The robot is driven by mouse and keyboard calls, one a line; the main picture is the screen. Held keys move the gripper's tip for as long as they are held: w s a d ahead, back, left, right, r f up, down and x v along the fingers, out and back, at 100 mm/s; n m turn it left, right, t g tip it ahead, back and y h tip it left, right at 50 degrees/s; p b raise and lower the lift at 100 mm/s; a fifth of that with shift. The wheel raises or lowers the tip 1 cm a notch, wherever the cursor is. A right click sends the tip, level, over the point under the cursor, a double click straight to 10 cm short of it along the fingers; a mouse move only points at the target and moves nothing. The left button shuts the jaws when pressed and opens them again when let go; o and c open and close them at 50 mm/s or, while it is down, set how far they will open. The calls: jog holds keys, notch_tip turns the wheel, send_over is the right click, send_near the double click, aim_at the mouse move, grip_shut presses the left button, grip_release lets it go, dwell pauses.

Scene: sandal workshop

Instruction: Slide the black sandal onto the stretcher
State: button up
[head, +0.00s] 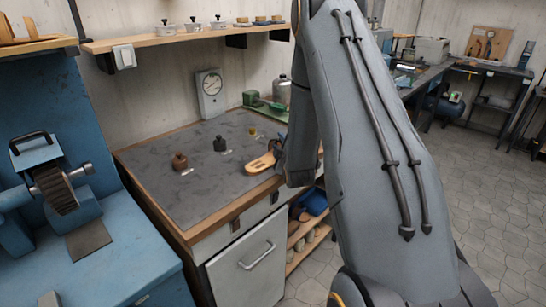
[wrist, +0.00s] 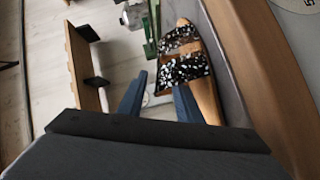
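The sandal (wrist: 184,68) has a tan sole and wide black straps speckled white. In the wrist view it lies just beyond my fingers, toe toward the top. My gripper (wrist: 160,82) has its two blue fingers apart; the right finger overlaps the sole in the picture, and I see no clear grip. In the head view the tan sandal (head: 261,163) is at the bench's right side, partly hidden by my arm, beside my gripper. A green device (head: 268,106), which may be the stretcher, stands at the bench's back right. Green parts also show in the wrist view (wrist: 150,38).
A blue machine (head: 90,265) is at left. The mat's front left is clear.

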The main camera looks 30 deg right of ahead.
jog(key=shift+c, duration=0.5)
grip_shut()
jog(key=shift+r, duration=0.1)
dwell(0.8)
